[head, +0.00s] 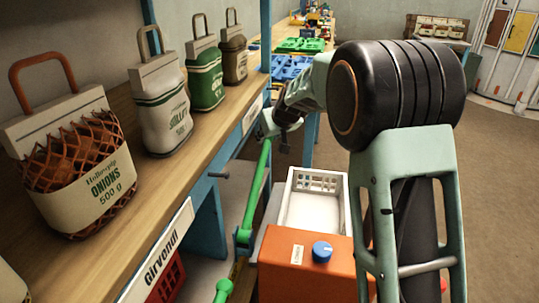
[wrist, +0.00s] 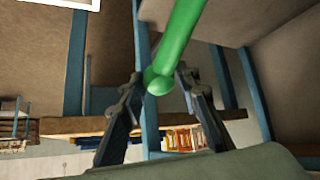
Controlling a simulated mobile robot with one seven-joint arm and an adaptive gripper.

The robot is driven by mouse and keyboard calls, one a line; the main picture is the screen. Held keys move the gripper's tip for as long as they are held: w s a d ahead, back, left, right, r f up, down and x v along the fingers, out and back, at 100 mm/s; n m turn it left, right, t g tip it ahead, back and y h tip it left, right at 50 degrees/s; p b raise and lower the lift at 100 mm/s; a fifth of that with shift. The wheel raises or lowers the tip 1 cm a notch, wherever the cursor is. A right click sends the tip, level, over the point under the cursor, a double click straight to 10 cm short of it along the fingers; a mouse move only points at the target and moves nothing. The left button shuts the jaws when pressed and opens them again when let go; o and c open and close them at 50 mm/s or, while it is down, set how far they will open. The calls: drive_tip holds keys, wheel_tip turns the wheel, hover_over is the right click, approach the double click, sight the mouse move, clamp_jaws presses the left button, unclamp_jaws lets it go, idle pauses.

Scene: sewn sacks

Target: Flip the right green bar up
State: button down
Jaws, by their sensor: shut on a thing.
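A wooden shelf (head: 125,175) with several sacks, including an onion sack (head: 75,190), runs along the left. An orange box (head: 303,268) with a blue knob and a white crate (head: 313,205) stand close right of the bar. Open floor lies farther right.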

drive_tip(key=shift+s+a+r+t+b, duration=0.1)
drive_tip(key=shift+s+r+t+b, duration=0.25)
drive_tip(key=shift+s+r, duration=0.35)
drive_tip(key=shift+s+a+r+t+b, duration=0.1)
drive_tip(key=shift+s+r+t+b, duration=0.3)
drive_tip(key=shift+r, duration=0.55)
drive_tip(key=shift+s+r+t+b, duration=0.25)
drive_tip(key=shift+s+r, duration=0.35)
drive_tip(key=shift+r, duration=0.25)
drive_tip(key=c, duration=1.5)
unclamp_jaws()
drive_tip(key=shift+s, duration=0.1)
drive_tip(key=v, duration=1.1)
drive_tip(key=shift+s+r, duration=0.25)
drive_tip(key=shift+s, duration=0.1)
drive_tip(key=shift+c, duration=0.4)
